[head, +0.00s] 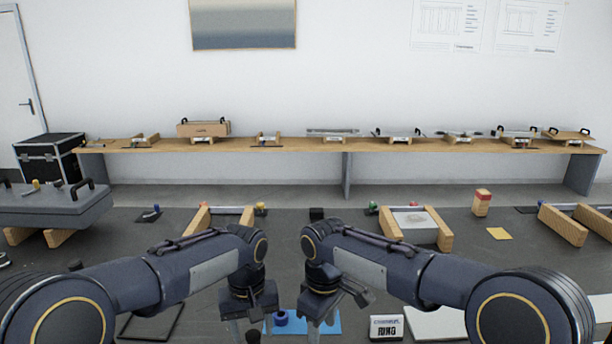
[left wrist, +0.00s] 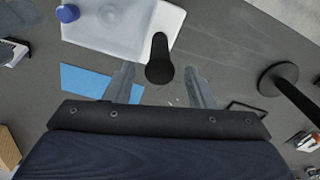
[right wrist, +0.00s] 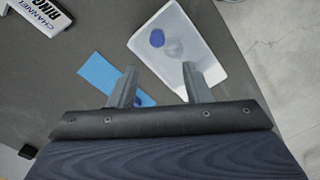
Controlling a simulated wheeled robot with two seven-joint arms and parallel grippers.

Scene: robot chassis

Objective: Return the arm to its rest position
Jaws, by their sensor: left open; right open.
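Both of my arms reach forward, with their grippers close together at the bottom middle of the head view. My left gripper (head: 250,328) points down and is open. In the left wrist view its fingers (left wrist: 160,85) are spread, and a black upright cylinder (left wrist: 160,62) shows between and beyond them. I cannot tell how far below it is. My right gripper (head: 317,326) also points down and is open. In the right wrist view its fingers (right wrist: 158,85) are apart with nothing held, above the dark table near a blue sheet (right wrist: 96,70) and a white tray (right wrist: 208,62).
A blue cap (head: 281,318) shows between the grippers. A labelled box (head: 386,327) lies right of them. A grey housing on wooden blocks (head: 55,204) stands at left. Wooden supports (head: 440,230) are ahead. A black round-based stand (left wrist: 280,78) is near my left gripper.

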